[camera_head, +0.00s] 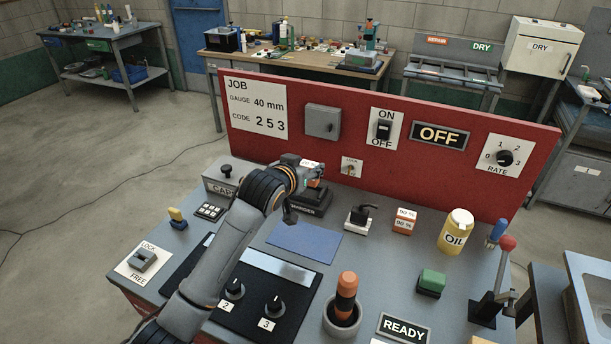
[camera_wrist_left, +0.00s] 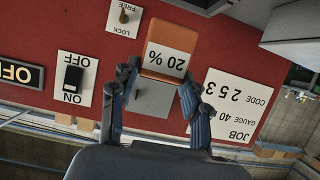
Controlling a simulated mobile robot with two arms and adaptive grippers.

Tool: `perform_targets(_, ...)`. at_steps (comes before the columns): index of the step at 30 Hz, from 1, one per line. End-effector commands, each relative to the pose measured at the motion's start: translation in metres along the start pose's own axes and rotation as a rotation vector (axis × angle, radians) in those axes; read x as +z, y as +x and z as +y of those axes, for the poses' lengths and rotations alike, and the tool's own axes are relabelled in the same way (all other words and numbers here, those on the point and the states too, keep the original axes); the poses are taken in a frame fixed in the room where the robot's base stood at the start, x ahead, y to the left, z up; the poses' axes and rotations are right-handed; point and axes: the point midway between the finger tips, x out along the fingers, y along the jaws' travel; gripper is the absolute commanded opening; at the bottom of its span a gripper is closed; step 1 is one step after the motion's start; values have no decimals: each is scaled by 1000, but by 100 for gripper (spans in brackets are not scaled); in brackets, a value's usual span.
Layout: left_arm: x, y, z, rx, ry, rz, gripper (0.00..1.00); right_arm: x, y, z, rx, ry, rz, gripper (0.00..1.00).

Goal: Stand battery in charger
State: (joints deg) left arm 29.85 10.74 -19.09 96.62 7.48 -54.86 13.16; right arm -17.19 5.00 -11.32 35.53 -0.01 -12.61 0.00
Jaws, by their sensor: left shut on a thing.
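My left gripper (camera_head: 303,180) is shut on an orange battery with a white "20 %" label (camera_wrist_left: 166,62), which shows between the two fingers (camera_wrist_left: 160,88) in the left wrist view. In the head view the battery is partly hidden by the gripper and is just above the dark charger (camera_head: 316,208). I cannot tell whether the battery touches the charger. Another orange and white battery marked "90 %" (camera_head: 404,222) stands on the bench to the right. My right gripper is not in view.
A red panel (camera_head: 440,177) with switches and a grey box (camera_head: 322,121) rises behind the charger. A bare blue mat (camera_head: 304,242) lies in front.

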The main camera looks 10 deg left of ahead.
Motion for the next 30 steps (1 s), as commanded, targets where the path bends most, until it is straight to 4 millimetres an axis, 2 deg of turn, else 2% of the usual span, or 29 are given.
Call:
perform_targets(3, 7, 16, -7, 0, 0, 5, 3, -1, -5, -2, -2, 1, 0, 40)
perform_targets(10, 18, 33, -13, 0, 1, 5, 3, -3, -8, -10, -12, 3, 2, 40)
perform_targets(13, 32, 37, -12, 1, 1, 2, 3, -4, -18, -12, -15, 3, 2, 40)
perform_targets(17, 43, 42, -12, 1, 1, 5, 3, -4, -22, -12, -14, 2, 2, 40)
perform_targets(28, 48, 45, -12, 2, 1, 7, 3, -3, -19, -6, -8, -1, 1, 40)
perform_targets(29, 49, 45, -12, 1, 1, 5, 51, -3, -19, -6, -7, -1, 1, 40)
perform_targets(30, 49, 45, -12, 1, 1, 4, 59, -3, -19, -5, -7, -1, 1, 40)
